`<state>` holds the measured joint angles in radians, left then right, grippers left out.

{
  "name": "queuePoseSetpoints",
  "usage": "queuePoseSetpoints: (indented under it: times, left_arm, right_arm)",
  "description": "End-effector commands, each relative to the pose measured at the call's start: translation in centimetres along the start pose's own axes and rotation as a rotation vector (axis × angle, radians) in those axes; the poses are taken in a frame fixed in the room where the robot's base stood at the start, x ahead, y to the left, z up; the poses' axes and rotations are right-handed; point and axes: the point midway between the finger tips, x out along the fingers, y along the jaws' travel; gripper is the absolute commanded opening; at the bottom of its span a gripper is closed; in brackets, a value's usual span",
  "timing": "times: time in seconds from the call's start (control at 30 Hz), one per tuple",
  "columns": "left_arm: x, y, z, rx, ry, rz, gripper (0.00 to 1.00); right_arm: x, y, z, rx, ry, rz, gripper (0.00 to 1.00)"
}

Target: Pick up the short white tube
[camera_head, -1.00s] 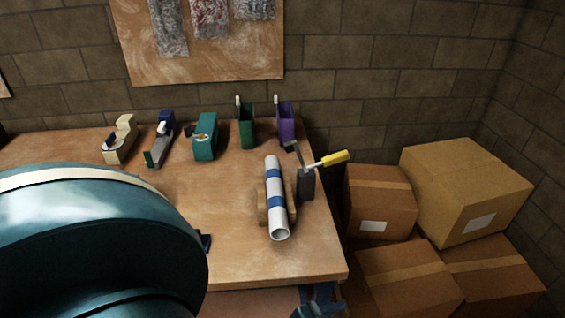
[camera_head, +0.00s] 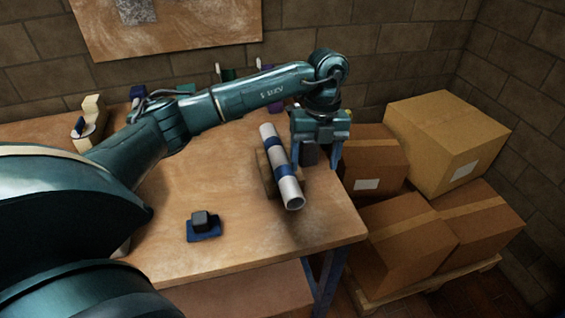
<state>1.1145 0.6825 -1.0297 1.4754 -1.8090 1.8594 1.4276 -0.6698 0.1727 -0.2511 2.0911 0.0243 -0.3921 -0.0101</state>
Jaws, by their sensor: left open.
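The white tube (camera_head: 291,190) with blue bands lies tilted on a brown wooden rest (camera_head: 265,173) near the right end of the table (camera_head: 235,255). My left arm reaches across from the left, behind the tube. My left gripper (camera_head: 316,166) points down just right of the tube's middle, open, with its fingers spread around or in front of a dark block (camera_head: 311,153). Its left finger is close to the tube; I cannot tell whether they touch. The tube is not between the fingers. My right gripper is not in view.
A small dark block on a blue base (camera_head: 204,225) sits at the table's front. A beige tape dispenser (camera_head: 90,118) is at the back left; other items behind my arm are partly hidden. Cardboard boxes (camera_head: 447,142) are stacked right of the table.

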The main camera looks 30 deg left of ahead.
Motion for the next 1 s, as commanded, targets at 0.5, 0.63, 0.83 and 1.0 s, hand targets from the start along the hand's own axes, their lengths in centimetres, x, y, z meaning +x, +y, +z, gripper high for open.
queuePoseSetpoints:
  times: [0.5, 0.63, 0.83, 1.0]
  left_arm:
    - [3.0, 3.7, 4.0, -0.147, -0.13, 0.113, 0.69]
    - [4.4, 3.8, 4.2, -0.145, -0.131, 0.111, 0.69]
    - [5.9, 3.8, 4.4, -0.145, -0.128, 0.112, 0.69]
    - [8.5, 3.8, 4.9, -0.143, -0.128, 0.111, 0.69]
  right_arm:
    - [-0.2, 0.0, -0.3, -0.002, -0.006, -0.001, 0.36]
    - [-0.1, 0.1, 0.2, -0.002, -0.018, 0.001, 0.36]
    - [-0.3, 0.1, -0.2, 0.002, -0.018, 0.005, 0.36]
    - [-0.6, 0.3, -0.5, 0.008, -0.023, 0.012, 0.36]
